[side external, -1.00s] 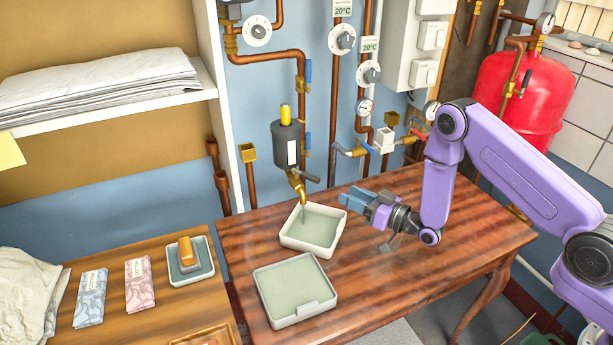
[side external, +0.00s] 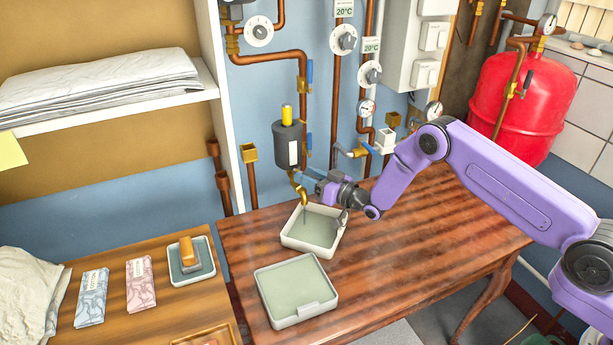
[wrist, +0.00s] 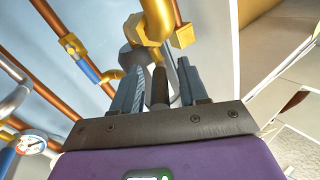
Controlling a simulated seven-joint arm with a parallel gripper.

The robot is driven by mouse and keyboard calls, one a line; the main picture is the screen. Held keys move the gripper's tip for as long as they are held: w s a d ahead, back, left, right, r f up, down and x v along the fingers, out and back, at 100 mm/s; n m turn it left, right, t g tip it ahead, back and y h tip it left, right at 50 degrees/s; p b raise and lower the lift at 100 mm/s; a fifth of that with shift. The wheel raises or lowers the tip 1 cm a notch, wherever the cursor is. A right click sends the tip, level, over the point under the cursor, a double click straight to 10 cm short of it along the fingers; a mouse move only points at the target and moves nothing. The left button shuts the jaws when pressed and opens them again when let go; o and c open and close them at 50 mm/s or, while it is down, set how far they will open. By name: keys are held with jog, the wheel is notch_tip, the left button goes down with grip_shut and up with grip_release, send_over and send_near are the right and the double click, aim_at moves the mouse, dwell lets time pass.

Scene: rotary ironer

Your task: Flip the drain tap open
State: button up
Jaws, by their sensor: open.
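The brass drain tap (side external: 299,186) sits under a grey cylinder (side external: 287,146) with a yellow top on the blue wall. In the side external view my gripper (side external: 314,182) is at the tap's right side and covers most of its handle. In the wrist view, the brass elbow (wrist: 150,28) shows above the fingers. A dark bar, apparently the tap's handle (wrist: 160,88), lies between my two open fingers. I cannot tell whether either finger touches it.
A pale tray (side external: 286,243) stands on the wooden table below the tap. A second pale tray (side external: 302,312) is nearer the front. Copper pipes with a blue lever (side external: 309,73) run along the wall close by. The table's right part is clear.

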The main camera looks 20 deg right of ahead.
jog(key=shift+w+a, duration=0.25)
jog(key=shift+w, duration=0.15)
grip_shut()
